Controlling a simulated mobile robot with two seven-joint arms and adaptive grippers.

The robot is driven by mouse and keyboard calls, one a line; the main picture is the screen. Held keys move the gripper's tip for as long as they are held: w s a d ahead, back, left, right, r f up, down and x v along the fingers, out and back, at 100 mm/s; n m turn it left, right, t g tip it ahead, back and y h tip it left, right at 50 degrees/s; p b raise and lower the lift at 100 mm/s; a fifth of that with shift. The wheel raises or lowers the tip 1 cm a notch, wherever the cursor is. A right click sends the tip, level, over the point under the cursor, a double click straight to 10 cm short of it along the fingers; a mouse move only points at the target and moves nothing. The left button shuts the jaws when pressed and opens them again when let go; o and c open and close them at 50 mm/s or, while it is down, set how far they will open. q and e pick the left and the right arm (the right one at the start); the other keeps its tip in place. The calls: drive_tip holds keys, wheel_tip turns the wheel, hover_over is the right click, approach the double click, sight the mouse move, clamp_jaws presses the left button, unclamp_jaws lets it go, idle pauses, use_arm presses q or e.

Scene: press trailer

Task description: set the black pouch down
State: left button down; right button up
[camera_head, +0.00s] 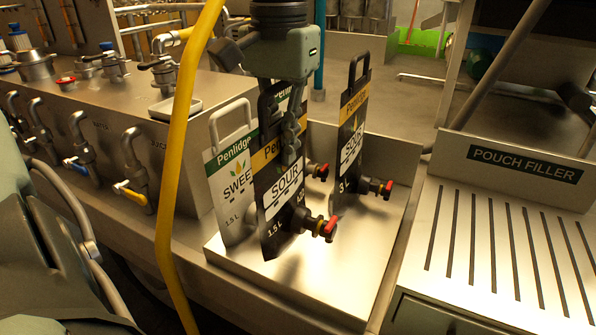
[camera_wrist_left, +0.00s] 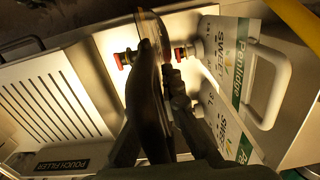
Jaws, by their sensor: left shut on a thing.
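My left gripper (camera_head: 288,135) comes down from the top of the head view and is shut on the top of a black SOUR pouch (camera_head: 280,205). This pouch hangs roughly upright, its red-tipped tap pointing right, over the steel tray (camera_head: 330,285). I cannot tell whether its lower edge touches the tray. In the left wrist view the held pouch (camera_wrist_left: 146,95) shows nearly edge-on. A second black SOUR pouch (camera_head: 350,140) stands upright to the right and farther back, apart from it. My right gripper is not in view.
A white SWEET pouch (camera_head: 232,190) stands close on the left, partly hidden; two white pouches show in the left wrist view (camera_wrist_left: 228,65). A yellow hose (camera_head: 178,150) crosses in front. The slotted pouch filler (camera_head: 470,245) is at right. The tray's front right is bare.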

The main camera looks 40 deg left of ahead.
sight(296, 169)
use_arm(q)
drive_tip(key=w+f, duration=0.2)
drive_tip(key=w, duration=0.1)
drive_tip(key=shift+w+a, duration=0.15)
drive_tip(key=shift+f, duration=2.15)
drive_tip(key=c, duration=1.7)
unclamp_jaws()
drive_tip(key=shift+r, duration=0.15)
wheel_tip(296, 169, up, 12)
drive_tip(key=shift+r, duration=0.1)
